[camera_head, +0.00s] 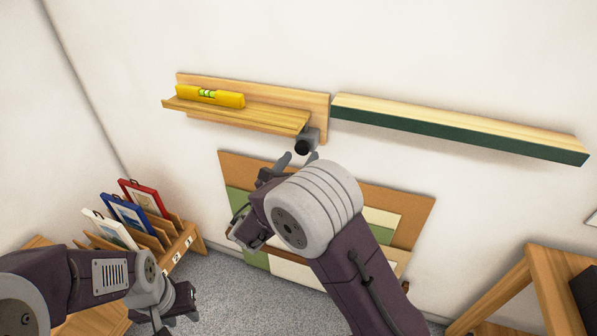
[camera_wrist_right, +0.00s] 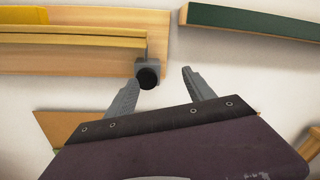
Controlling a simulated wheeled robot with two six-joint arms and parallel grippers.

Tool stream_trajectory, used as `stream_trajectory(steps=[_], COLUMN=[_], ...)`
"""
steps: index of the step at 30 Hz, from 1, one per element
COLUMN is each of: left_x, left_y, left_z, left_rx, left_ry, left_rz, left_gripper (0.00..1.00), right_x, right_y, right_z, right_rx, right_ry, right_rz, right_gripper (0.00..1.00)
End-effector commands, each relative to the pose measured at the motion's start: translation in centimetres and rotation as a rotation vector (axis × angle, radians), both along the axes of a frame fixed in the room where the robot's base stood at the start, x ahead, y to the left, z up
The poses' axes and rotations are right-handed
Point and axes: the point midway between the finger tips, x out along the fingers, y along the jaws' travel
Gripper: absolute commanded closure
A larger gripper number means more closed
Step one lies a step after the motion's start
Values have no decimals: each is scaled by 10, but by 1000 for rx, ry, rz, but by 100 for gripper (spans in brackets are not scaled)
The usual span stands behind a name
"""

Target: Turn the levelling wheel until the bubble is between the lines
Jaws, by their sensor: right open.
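A yellow spirit level (camera_head: 211,96) with a green vial (camera_head: 207,93) lies on a wooden ledge (camera_head: 240,112) on the wall. The bubble is too small to place against the lines. The black levelling wheel (camera_head: 303,147) sits on a grey bracket under the ledge's right end; in the right wrist view the wheel (camera_wrist_right: 148,78) shows ahead of the fingers. My right gripper (camera_head: 298,158) is open and empty just below the wheel; its fingers (camera_wrist_right: 158,88) stand apart, with the wheel nearer the left one. My left gripper (camera_head: 176,318) is low at the left, its jaws unclear.
A green-fronted wooden shelf (camera_head: 450,131) is on the wall to the right. A board with coloured panels (camera_head: 385,217) is behind my right arm. A wooden rack (camera_head: 187,240) holds red, blue and white frames at the left. A wooden stand (camera_head: 545,280) is at the lower right.

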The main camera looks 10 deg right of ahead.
Motion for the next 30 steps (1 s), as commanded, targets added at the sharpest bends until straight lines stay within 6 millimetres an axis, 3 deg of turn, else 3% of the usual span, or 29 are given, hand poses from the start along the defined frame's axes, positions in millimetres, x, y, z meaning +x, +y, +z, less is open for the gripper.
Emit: stream_trajectory(steps=[1,2,6,11,21,30], left_x=[0,0,0,0,0,0], left_y=[0,0,0,0,0,0], left_z=[-10,-10,-9,-8,-7,-7], left_rx=[0,0,0,0,0,0], left_ry=[-1,-1,-1,-1,-1,-1], left_rz=[0,0,0,0,0,0], left_gripper=[64,64,64,64,64,64], right_x=[-1,-2,-4,9,63,71], right_y=[15,22,32,21,-16,-21], right_z=[-19,-24,-24,-23,-23,-23], right_rx=[-11,-16,-14,-13,-11,-11], right_ry=[19,25,28,27,29,28], right_rz=[30,44,65,58,58,61], right_gripper=[38,38,38,38,38,38])
